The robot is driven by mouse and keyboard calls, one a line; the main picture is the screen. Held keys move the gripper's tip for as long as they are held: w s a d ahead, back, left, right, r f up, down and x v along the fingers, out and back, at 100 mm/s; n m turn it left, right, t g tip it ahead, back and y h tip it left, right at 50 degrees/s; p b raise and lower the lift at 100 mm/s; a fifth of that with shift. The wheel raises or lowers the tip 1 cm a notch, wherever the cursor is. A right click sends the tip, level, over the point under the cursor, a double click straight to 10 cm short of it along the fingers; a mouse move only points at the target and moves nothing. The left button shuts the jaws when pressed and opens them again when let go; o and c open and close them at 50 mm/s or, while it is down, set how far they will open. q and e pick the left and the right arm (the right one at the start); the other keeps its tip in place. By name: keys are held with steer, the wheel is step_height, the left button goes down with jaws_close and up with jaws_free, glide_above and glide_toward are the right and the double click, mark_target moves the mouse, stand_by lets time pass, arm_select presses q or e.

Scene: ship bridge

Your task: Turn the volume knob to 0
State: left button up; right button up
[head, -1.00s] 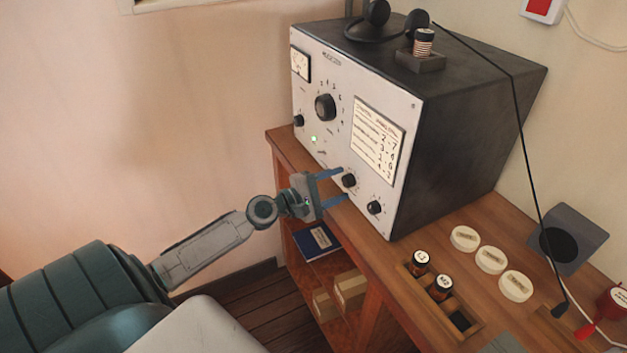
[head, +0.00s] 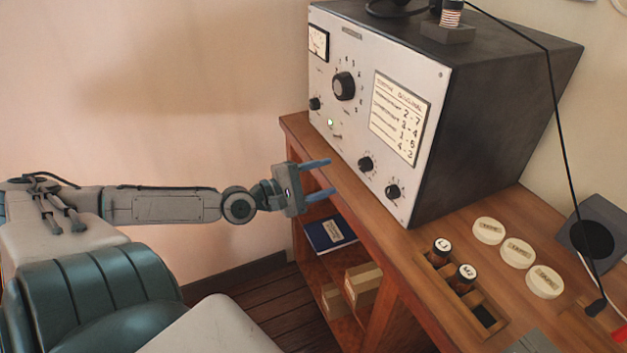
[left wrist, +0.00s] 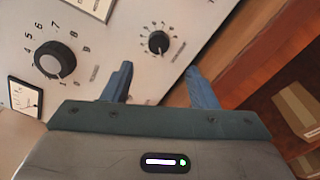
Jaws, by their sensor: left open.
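The radio set's pale front panel (head: 345,125) carries several black knobs; their labels are too small to read, so I cannot tell which is the volume knob. A small knob (head: 365,163) low on the panel is closest to my left gripper (head: 331,177). The gripper is open and empty, its blue fingers pointing at the panel, with a gap before that knob. In the left wrist view a small numbered knob (left wrist: 158,42) lies ahead, between the fingers' lines. A large knob (head: 344,86) is higher up, and another small knob (head: 392,191) is lower right. My right gripper is out of view.
The radio stands on a wooden desk (head: 470,240) with open shelves below, holding a blue book (head: 329,235) and boxes (head: 362,283). Right of the radio are round pale discs (head: 517,253), a wooden holder with jars and a dark speaker (head: 590,238). Left of the desk is free room.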

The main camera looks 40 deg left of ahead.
arm_select(q)
steer(key=shift+p+v, duration=0.5)
steer(key=shift+v, duration=0.5)
steer(key=shift+r, duration=0.1)
